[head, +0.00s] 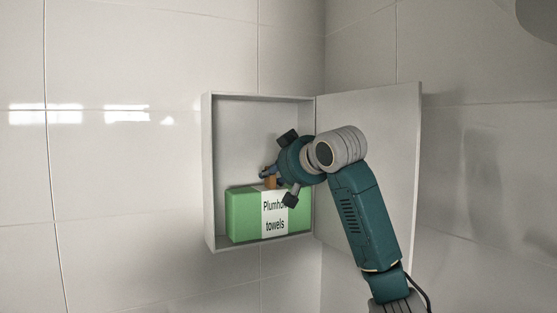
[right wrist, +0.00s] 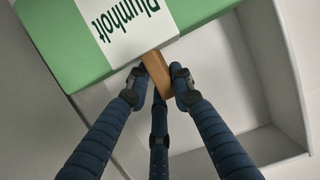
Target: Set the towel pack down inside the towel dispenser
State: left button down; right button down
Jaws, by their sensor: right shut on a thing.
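The towel pack (head: 242,212) is a green box with a white band lettered "Plumholt towels". In the head view it sits upright within the lower part of the towel dispenser (head: 208,170), a white open-fronted wall box. Its bottom is close to the dispenser floor; I cannot tell whether it touches. My right gripper (head: 270,179) is above the pack, its fingers shut on a brown tab at the pack's top. In the right wrist view, the fingers (right wrist: 157,82) close around this tab, and the green pack (right wrist: 60,40) fills the upper left. My left gripper is not in view.
The dispenser's white door (head: 375,125) stands open to the right, behind my right arm. Tiled walls (head: 130,180) surround the dispenser. Free space shows in the dispenser above the pack, and the wrist view shows a bare dispenser wall (right wrist: 285,80).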

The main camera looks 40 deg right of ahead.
jog(key=w, duration=0.1)
jog(key=w+d, duration=0.1)
jog(key=w, duration=0.2)
jog(key=shift+w+d+r+p, duration=0.3)
jog(key=shift+w+r, duration=0.1)
jog(key=shift+f+b, duration=0.3)
jog(key=shift+f, duration=0.1)
jog(key=shift+s+a+f+b, duration=0.25)
jog(key=shift+f+b, duration=0.05)
jog(key=shift+b, duration=0.05)
jog(key=shift+f, duration=0.1)
jog(key=shift+w+d+f, duration=0.1)
jog(key=shift+d, duration=0.05)
jog(key=shift+f, duration=0.1)
